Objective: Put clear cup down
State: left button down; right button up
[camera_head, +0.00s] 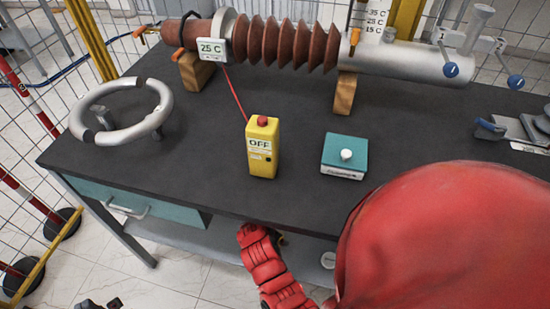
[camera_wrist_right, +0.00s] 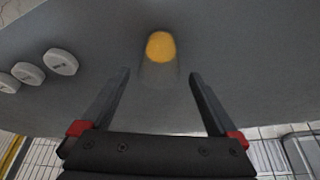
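The clear cup (camera_wrist_right: 160,80) shows in the right wrist view as a faint see-through shape with a yellow-orange round part (camera_wrist_right: 160,46). It is over a grey surface (camera_wrist_right: 240,50). My right gripper (camera_wrist_right: 159,72) is open, with one finger on each side of the cup's near part. Gaps show between the fingers and the cup. In the head view my red right arm reaches down at the table's front edge. Its gripper and the cup are mostly hidden there. My left gripper cannot be made out.
White discs (camera_wrist_right: 60,62) lie left of the cup. The dark tabletop (camera_head: 200,150) carries a yellow OFF box (camera_head: 262,150), a teal box (camera_head: 344,155), a metal ring (camera_head: 160,110) and the brown ribbed bushing (camera_head: 285,45). A lower shelf (camera_head: 190,232) runs below. Mesh fencing stands around.

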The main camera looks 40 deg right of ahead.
jog(key=shift+r, duration=0.2)
jog(key=s+a+r, duration=0.1)
jog(key=s+a, duration=0.1)
jog(key=a, duration=0.4)
jog(key=s+a+r, duration=0.1)
jog(key=s+a, duration=0.1)
jog(key=a, duration=0.4)
jog(key=shift+a+r, duration=0.25)
jog(key=shift+s, duration=0.1)
